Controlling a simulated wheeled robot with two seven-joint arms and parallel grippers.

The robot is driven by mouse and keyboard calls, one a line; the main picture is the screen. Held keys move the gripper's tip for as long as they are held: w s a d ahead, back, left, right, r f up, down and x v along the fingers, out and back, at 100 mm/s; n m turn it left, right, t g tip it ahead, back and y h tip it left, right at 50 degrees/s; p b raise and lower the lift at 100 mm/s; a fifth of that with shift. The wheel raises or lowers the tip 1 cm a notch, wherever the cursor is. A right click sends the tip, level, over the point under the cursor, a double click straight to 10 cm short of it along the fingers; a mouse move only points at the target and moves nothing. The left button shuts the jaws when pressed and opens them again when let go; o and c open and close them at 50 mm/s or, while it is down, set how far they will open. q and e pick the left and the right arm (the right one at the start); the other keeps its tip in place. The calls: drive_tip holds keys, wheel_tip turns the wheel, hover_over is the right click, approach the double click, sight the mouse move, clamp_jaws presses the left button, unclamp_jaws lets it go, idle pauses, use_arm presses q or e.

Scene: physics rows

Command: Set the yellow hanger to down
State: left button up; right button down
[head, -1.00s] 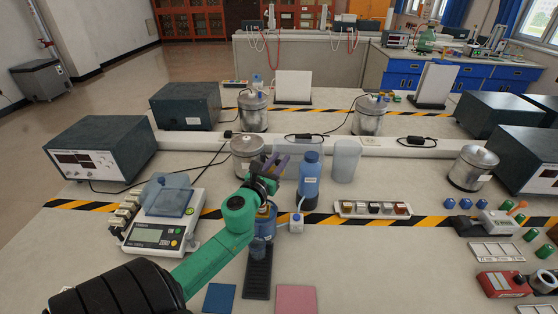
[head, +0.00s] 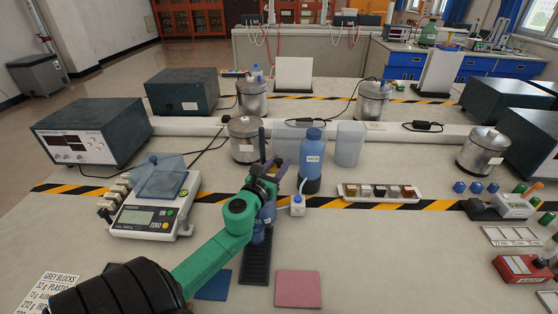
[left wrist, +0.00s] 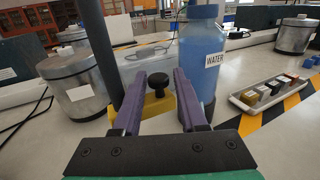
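The yellow hanger (left wrist: 126,110) shows in the left wrist view as a yellow block with a black knob (left wrist: 157,92), beside a dark upright post (left wrist: 104,45). In the head view my left arm hides the hanger; the post's top (head: 262,142) and the stand's black base (head: 256,265) show. My left gripper (head: 273,167) has two purple fingers. In the left wrist view the fingers (left wrist: 159,78) are spread apart, with the knob in the gap between them. I see no finger clearly touching it. My right gripper is in neither view.
A blue water bottle (head: 312,158) stands close to the right of my left gripper. A metal pot (head: 244,140) stands behind it and a scale (head: 148,212) to the left. A tray of small blocks (head: 381,192) lies right.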

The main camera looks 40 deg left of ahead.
use_arm(q)
drive_tip(key=shift+r, duration=0.1)
drive_tip(key=b+v, duration=0.4)
drive_tip(key=v, duration=1)
drive_tip(key=shift+s+b, duration=0.3)
drive_tip(key=shift+b, duration=0.1)
